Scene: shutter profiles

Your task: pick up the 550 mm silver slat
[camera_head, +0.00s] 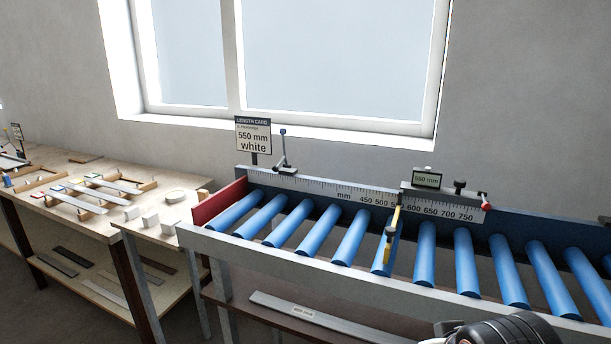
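A long silver-grey slat (330,319) with a small white label lies on the dark low shelf under the roller table. Its label is too small to read surely, and its right end runs out of clear sight. Several pale slats (90,198) lie across wooden supports on the bench at the left. More slats (95,290), dark and light, lie on that bench's lower shelf. I cannot tell the lengths of these. A dark rounded part of my arm shows at the bottom right edge. My gripper's fingers are not in view.
The roller table (300,262) has blue rollers, a red end plate (219,202), a millimetre scale and a stop with a display (428,179) reading 550 mm. A yellow bar (391,236) stands over the rollers. A length card (253,137) reads 550 mm white.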

